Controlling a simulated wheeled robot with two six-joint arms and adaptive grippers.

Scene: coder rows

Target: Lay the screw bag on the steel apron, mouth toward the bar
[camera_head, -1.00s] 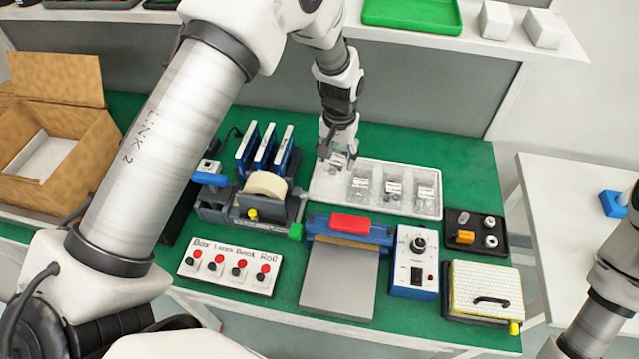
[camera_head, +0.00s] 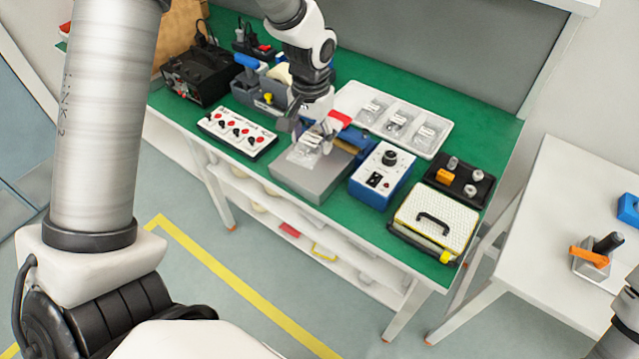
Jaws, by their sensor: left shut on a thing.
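The clear screw bag (camera_head: 303,156) with a white label hangs from my left gripper (camera_head: 308,130), which is shut on its upper end. The bag is over the back left part of the grey steel apron (camera_head: 312,184); I cannot tell whether it touches the plate. The heat sealer's bar is partly hidden behind the gripper; its red handle (camera_head: 340,118) and brass-coloured strip (camera_head: 350,143) show just behind the apron. My right gripper is out of view; only a piece of my right arm shows at the right edge.
A white tray (camera_head: 443,143) with three more bags stands behind the sealer. A blue control box (camera_head: 382,176) is right of the apron, and a white button panel (camera_head: 237,133) is left. A yellow-white pad (camera_head: 437,217) and a black parts tray (camera_head: 460,183) stand further right.

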